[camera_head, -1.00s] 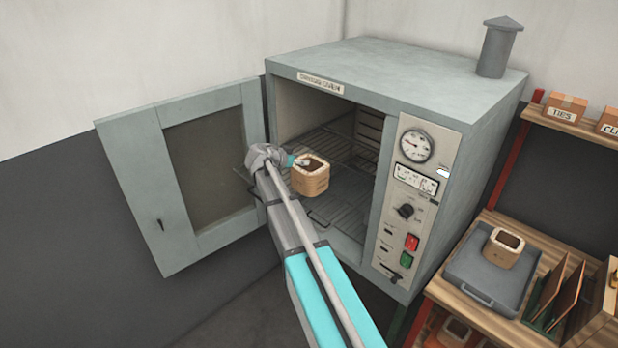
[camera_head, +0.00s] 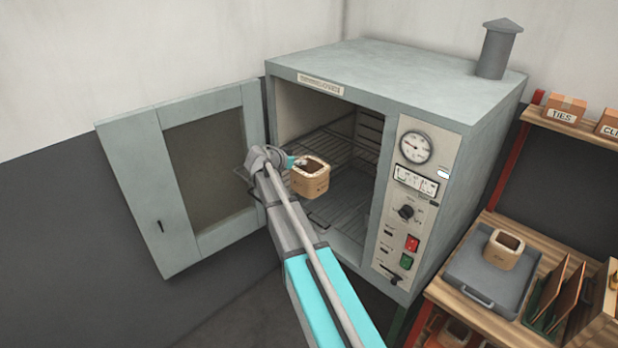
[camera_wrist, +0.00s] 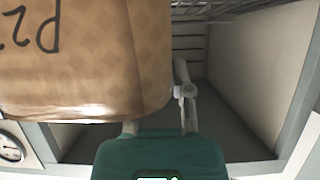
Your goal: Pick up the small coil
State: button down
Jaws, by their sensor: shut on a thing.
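My gripper (camera_head: 290,162) is shut on a tan, paper-wrapped coil (camera_head: 311,178) with an open dark middle. It holds the coil upright at the mouth of the open oven, in front of the wire racks. In the wrist view the coil (camera_wrist: 90,55) fills the upper left, with dark handwritten marks on its side. A gripper finger (camera_wrist: 184,95) shows at its right edge; the other is mostly hidden. A similar coil (camera_head: 503,249) stands on a grey tray at the right. I cannot tell from size alone which one is the small coil.
The oven (camera_head: 390,75) is open, its door (camera_head: 190,190) swung out to the left of my arm. Inside are wire racks (camera_head: 335,208). The control panel (camera_head: 408,215) is right of the opening. A grey tray (camera_head: 470,283) lies on a wooden shelf with upright boards (camera_head: 552,295).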

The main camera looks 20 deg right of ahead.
jog(key=shift+r, duration=0.15)
notch_tip(320, 180, up, 3)
jog(key=p, duration=0.3)
jog(key=s+a+r+p, duration=0.2)
jog(key=s+r+p, duration=0.7)
jog(key=s, duration=0.4)
jog(key=shift+s+r+p, duration=0.4)
jog(key=shift+p, duration=0.1)
jog(key=shift+f, duration=0.15)
dwell(0.3)
